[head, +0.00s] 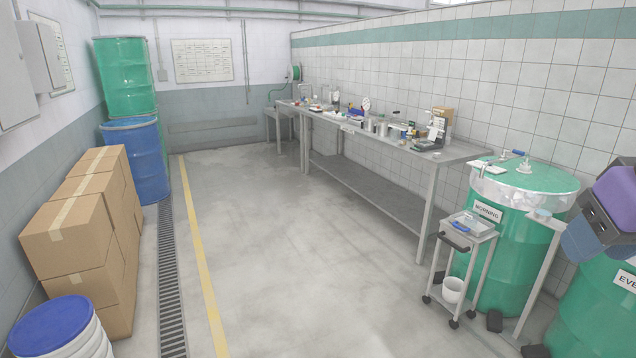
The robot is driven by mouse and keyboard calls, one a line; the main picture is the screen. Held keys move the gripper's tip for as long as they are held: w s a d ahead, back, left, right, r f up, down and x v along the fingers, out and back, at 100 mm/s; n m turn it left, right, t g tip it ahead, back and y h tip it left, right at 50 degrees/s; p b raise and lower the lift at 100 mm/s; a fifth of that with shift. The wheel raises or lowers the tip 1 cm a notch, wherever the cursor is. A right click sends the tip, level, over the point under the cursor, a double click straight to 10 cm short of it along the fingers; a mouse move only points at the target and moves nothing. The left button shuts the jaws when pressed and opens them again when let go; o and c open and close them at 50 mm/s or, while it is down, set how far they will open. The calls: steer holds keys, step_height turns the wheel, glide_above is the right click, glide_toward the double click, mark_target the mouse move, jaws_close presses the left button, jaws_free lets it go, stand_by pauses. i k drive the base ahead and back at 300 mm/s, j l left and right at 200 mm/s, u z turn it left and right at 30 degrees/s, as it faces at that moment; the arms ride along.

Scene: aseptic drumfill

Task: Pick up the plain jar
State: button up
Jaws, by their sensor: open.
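The long steel bench (458,153) runs along the tiled wall and carries many small items. Small grey cylinders (382,129) stand near its middle. They are too small and far off to tell whether one is the plain jar, and I cannot single that jar out. Part of my arm (603,208), purple and blue-grey, shows at the right edge in front of the green drums. My gripper's fingertips are not in view, and no held object shows.
A green drum (497,255) marked MORNING stands right of the bench, with a small wheeled cart (476,232) before it. Cardboard boxes (70,230) and a blue drum (136,165) line the left side. The middle floor (285,260) is clear.

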mark_target(394, 132)
steer(key=i+u, duration=0.4)
steer(key=i, duration=3.3)
steer(key=i+j+z, duration=0.1)
steer(key=i, duration=1.75)
steer(key=i+j+z, duration=0.15)
steer(key=i+z, duration=0.35)
steer(key=i+j+z, duration=1.2)
steer(key=j+z, duration=0.2)
steer(key=i+j+z, duration=0.2)
steer(key=j+z, duration=0.3)
steer(key=j, duration=0.3)
